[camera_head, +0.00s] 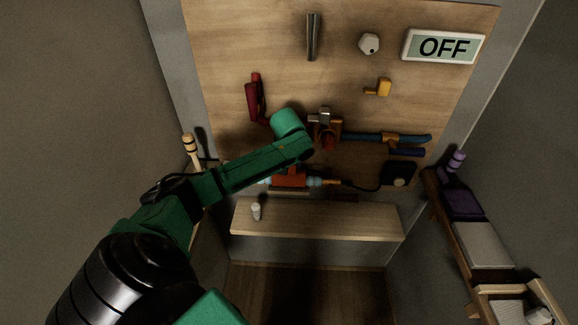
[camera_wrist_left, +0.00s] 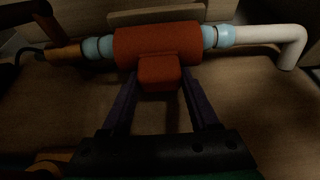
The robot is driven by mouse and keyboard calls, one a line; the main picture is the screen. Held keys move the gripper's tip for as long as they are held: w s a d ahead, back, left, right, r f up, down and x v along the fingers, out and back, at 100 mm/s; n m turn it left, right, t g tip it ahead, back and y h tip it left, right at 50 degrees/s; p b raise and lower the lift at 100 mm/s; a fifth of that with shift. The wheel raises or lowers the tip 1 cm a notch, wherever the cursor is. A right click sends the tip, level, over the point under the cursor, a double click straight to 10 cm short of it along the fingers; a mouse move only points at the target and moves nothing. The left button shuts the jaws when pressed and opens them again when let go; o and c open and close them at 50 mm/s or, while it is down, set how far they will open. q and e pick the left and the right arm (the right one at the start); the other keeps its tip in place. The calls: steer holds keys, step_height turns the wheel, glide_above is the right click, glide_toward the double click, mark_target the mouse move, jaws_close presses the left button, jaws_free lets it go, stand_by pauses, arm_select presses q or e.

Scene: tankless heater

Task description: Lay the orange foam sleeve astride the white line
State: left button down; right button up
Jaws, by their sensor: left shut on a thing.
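The orange foam sleeve (camera_wrist_left: 158,45) is a red-orange cylinder with a square block on its near side. In the left wrist view it lies along the pipe run between light blue fittings, with a bent white line (camera_wrist_left: 262,36) on the right. My left gripper (camera_wrist_left: 160,80) has its dark purple fingers on both sides of the block, shut on it. In the head view the sleeve (camera_head: 290,177) shows below my green forearm, level along the back panel; the gripper is hidden there. Whether the sleeve is fully seated cannot be told. My right gripper is not in view.
The wooden back panel carries a red valve handle (camera_head: 254,98), a blue pipe (camera_head: 365,137), a yellow fitting (camera_head: 379,88) and an OFF display (camera_head: 443,47). Below is a mostly clear wooden shelf (camera_head: 330,219) with a small white item (camera_head: 256,211). A side bench (camera_head: 483,246) stands right.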

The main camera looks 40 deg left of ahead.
arm_select(q)
steer(key=shift+f, duration=0.95)
stand_by(0.7)
steer(key=shift+c, duration=0.3)
jaws_free()
steer(key=b+v, duration=0.1)
steer(key=v, duration=1.3)
steer(key=shift+s+r, duration=0.15)
steer(key=shift+r, duration=0.15)
steer(key=shift+d, duration=0.1)
